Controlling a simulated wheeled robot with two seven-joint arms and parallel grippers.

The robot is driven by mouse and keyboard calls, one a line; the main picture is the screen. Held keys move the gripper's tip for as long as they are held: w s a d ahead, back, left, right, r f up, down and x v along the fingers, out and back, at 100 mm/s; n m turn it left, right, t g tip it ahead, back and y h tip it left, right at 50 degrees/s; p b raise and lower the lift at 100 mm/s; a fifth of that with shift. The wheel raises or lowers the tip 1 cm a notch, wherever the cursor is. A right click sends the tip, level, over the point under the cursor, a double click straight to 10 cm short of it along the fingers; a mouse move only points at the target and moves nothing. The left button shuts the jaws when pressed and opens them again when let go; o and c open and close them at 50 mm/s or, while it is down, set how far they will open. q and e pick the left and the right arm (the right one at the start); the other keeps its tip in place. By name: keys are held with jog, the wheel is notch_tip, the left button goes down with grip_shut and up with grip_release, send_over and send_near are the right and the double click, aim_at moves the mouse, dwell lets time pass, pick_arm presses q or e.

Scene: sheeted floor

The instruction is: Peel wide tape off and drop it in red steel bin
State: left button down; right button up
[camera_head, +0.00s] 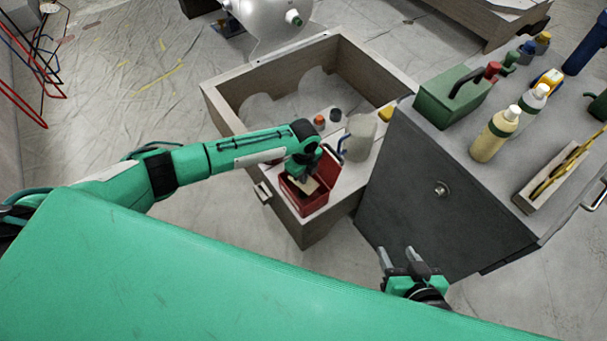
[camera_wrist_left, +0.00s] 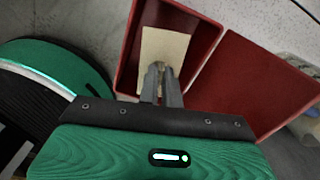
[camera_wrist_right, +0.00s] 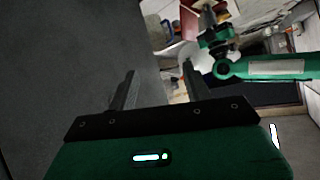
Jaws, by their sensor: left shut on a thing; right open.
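A red steel bin (camera_head: 318,203) with its lid open sits at the near corner of the open wooden drawer. In the left wrist view the bin (camera_wrist_left: 126,75) and its red lid (camera_wrist_left: 255,85) show below the gripper. My left gripper (camera_head: 303,183) points down into the bin's opening. Its fingers (camera_wrist_left: 160,68) are closed together on a flat tan piece of tape (camera_wrist_left: 165,42), which lies over the bin's inside. Whether the tape touches the bin floor I cannot tell. My right gripper (camera_head: 398,256) is open and empty beside the dark cabinet side.
The drawer (camera_head: 235,110) also holds a pale jug (camera_head: 359,138) and small caps close behind the bin. The grey cabinet (camera_head: 440,190) stands right, with a green toolbox (camera_head: 450,95) and bottles (camera_head: 495,133) on top. Sheeted floor (camera_head: 120,90) is free at left.

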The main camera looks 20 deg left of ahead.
pick_arm(q)
jog(key=c, duration=1.5)
grip_release()
